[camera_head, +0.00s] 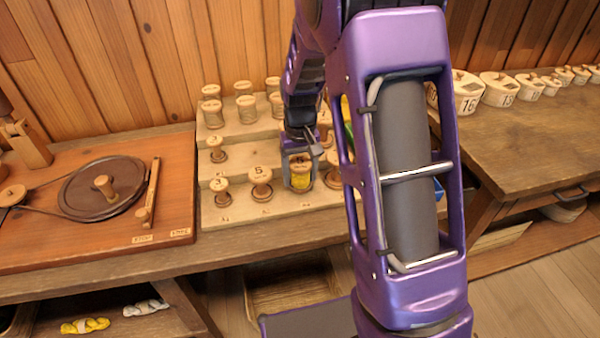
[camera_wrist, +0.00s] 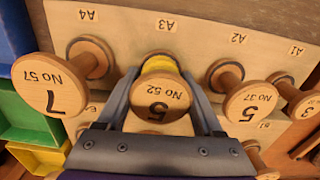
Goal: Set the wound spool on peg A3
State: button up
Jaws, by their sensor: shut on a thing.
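The wound spool, a pale wooden spool with yellow thread (camera_head: 301,181), stands in the front row of the stepped rack (camera_head: 238,212). In the wrist view its top disc (camera_wrist: 158,100) reads "No 52", with yellow thread showing beyond it. My gripper (camera_wrist: 160,80) is shut on this spool, a finger on each side. It also shows from above in the head view (camera_head: 299,160). The spool lines up with the A3 label (camera_wrist: 167,24) and looks upright. Peg A3 itself is hidden under it, so I cannot tell whether the spool is fully down.
Spool "7" (camera_wrist: 50,86) stands close by at A4, and spool "5" (camera_wrist: 250,101) at A2. Spool "3" (camera_head: 219,186) is at A1. More spools (camera_head: 243,88) fill the rack's back steps. A winding board (camera_head: 175,215) lies left. Coloured bins (camera_wrist: 28,118) sit beside the rack.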

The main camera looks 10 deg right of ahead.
aim_at(300, 162)
jog(key=shift+f, duration=0.45)
jog(key=o, duration=1.1)
jog(key=shift+r+p, duration=4)
jog(key=shift+r, duration=1.55)
